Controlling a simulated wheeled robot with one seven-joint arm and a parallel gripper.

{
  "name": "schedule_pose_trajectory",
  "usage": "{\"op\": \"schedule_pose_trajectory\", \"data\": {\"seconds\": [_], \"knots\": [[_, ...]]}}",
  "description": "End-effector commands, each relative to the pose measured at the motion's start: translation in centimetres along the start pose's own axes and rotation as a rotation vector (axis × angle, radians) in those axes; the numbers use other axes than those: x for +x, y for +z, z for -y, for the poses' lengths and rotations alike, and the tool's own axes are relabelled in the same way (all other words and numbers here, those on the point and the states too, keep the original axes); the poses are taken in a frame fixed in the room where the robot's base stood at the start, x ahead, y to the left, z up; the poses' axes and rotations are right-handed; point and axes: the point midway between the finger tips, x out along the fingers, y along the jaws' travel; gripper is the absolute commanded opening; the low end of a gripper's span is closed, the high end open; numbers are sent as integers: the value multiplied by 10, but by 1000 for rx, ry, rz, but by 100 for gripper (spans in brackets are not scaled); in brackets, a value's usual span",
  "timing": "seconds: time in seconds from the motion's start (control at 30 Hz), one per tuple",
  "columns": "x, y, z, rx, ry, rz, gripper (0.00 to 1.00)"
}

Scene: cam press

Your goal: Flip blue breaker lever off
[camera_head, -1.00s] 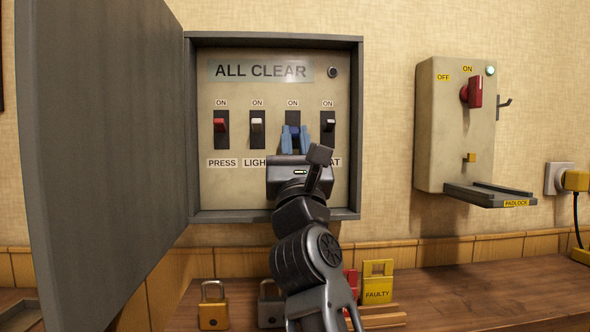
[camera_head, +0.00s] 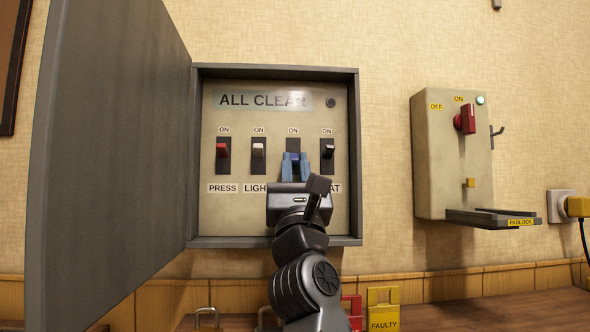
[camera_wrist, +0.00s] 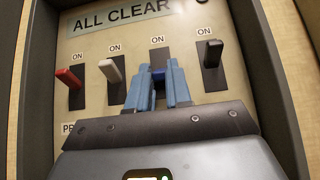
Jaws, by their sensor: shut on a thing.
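The blue breaker lever (camera_head: 294,157) is the third of the row in the open breaker box (camera_head: 352,130), under an ON label. It also shows in the wrist view (camera_wrist: 158,74). My gripper (camera_head: 296,163) has light blue fingers, one on each side of the blue lever, shut on it. In the wrist view the fingers (camera_wrist: 157,86) hide most of the lever and its slot. The label below it is hidden by my gripper.
Beside it are a red lever (camera_head: 222,150), a white lever (camera_head: 258,149) and a black lever (camera_head: 328,150). The box's grey door (camera_head: 110,150) stands open at left. A switch box with a red knob (camera_head: 465,119) is at right. A yellow FAULTY tag (camera_head: 383,309) stands below.

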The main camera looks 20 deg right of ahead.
Motion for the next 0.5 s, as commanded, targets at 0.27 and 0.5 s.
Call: {"op": "schedule_pose_trajectory", "data": {"seconds": [0.27,0.5], "knots": [[-1,-1,0,0,1,-1,40],[0,0,0,0,0,0,45]]}}
